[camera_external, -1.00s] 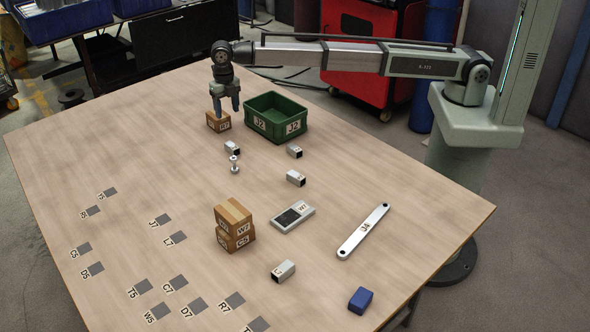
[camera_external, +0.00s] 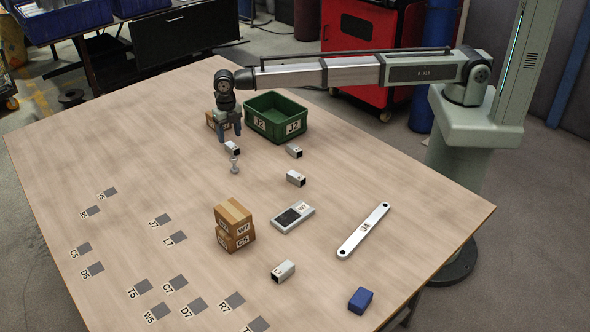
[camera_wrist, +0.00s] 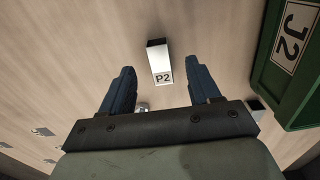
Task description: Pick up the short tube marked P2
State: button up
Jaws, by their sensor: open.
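The short tube marked P2 (camera_wrist: 159,62) is a square metal tube with a white label. It lies on the table in the wrist view, just beyond and between my open fingertips. In the external view the tube below my gripper (camera_external: 232,148) appears to be the same one; its label is too small to read there. My gripper (camera_external: 230,140) is open and empty, pointing down above or close to this tube. The wrist view shows its two blue fingers (camera_wrist: 160,75) on either side of the tube's line, with a gap between them. I cannot tell the exact height.
A green bin marked J2 (camera_external: 249,121) stands right of my gripper. A bolt-like part (camera_external: 234,165) stands in front. Other short tubes (camera_external: 296,178) and stacked boxes (camera_external: 235,226) are nearby. The left table area is largely clear.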

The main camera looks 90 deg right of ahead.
aim_at(230, 144)
jog(key=shift+f, duration=1.9)
grip_shut()
